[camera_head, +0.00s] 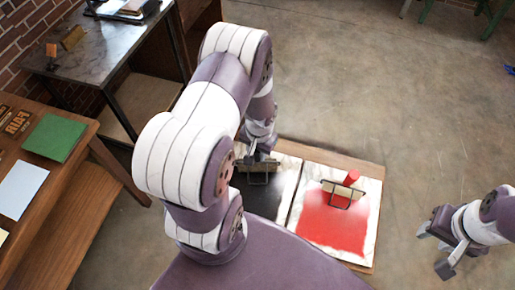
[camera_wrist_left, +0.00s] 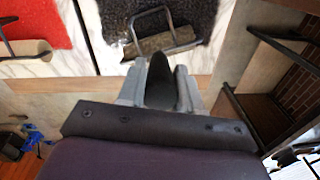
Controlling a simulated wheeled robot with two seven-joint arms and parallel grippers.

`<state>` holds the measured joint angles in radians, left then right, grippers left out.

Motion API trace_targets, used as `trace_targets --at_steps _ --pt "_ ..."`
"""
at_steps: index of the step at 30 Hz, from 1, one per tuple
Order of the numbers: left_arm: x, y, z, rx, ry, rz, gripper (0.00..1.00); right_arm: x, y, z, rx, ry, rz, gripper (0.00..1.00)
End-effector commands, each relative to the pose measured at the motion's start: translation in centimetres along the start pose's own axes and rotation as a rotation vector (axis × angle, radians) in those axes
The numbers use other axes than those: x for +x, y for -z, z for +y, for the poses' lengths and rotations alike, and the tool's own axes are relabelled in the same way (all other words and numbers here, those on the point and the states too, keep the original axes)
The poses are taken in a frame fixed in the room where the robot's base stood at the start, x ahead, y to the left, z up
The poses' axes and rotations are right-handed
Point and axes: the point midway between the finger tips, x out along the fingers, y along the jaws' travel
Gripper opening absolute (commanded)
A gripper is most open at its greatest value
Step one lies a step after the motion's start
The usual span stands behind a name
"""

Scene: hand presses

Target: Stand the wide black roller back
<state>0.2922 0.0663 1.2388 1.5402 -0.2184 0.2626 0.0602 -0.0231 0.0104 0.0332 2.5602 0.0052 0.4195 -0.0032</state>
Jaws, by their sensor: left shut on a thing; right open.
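The wide black roller (camera_head: 258,166) is over the black inked slab (camera_head: 283,190) in the head view. In the left wrist view, its wire frame and drum (camera_wrist_left: 165,40) show over the black ink near the slab's white edge. My left gripper (camera_head: 262,146) is shut on its dark handle (camera_wrist_left: 161,82), between the two fingertips in the wrist view. I cannot tell whether the drum touches the slab. My right gripper (camera_head: 447,246) is open and empty, out to the right over the floor.
A red inked slab (camera_head: 334,228) lies beside the black one, with a red-handled roller (camera_head: 343,194) on it. A wooden table (camera_head: 60,210) at the left holds a green sheet (camera_head: 55,138) and a pale sheet (camera_head: 20,188). A grey-topped table (camera_head: 100,50) stands behind. Floor right of the slabs is clear.

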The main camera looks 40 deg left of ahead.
Motion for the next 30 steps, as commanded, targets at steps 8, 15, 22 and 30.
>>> trace_targets --at_steps 8,15,22,30 --pt "0.03 0.08 -0.01 0.000 0.000 0.002 0.08 0.07 0.00 0.00 0.000 0.000 0.000 0.43" --pt "0.03 0.07 -0.01 0.000 0.000 0.002 0.57 0.06 0.00 0.00 0.000 0.000 0.000 0.43" --pt "0.04 0.05 0.00 0.000 0.000 0.001 0.64 0.06 0.00 0.00 0.000 0.000 0.000 0.43" --pt "0.06 0.02 0.00 0.000 0.000 0.001 0.85 0.07 0.00 0.00 0.000 0.000 0.000 0.43"
